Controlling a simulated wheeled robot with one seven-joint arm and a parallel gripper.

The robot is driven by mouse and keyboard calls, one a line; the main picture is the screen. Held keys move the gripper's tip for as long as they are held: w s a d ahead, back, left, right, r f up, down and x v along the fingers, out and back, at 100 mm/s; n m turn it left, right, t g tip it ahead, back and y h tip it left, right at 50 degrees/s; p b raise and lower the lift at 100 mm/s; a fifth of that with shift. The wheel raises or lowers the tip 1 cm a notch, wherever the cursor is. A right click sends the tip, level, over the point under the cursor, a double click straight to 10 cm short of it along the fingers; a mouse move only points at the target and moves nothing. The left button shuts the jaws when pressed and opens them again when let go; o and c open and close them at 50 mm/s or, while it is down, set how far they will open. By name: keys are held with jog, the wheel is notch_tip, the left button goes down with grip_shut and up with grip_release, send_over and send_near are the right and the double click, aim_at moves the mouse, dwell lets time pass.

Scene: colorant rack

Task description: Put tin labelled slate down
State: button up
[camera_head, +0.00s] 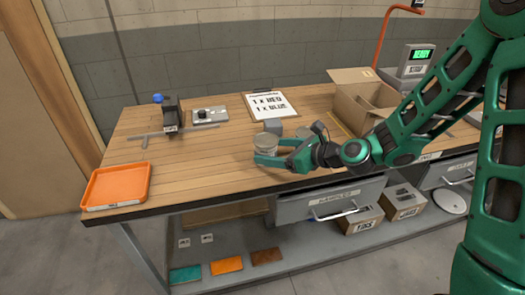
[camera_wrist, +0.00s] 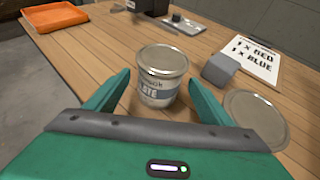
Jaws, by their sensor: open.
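The tin labelled slate (camera_wrist: 161,76) stands upright on the wooden table between my gripper's fingers, with part of its label readable in the wrist view. In the head view the tin (camera_head: 266,144) is near the front middle of the table. My gripper (camera_head: 262,152) is open around it, with a finger on each side. In the wrist view my gripper (camera_wrist: 160,95) shows gaps between both fingers and the tin.
A second round lid or tin (camera_wrist: 255,117) is close by the right finger. A grey block (camera_wrist: 219,70) stands behind it. An orange tray (camera_head: 117,187) lies at the left end, a cardboard box (camera_head: 362,98) at the right. Table left of the tin is clear.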

aim_at(276, 151)
jog(key=shift+v, duration=2.25)
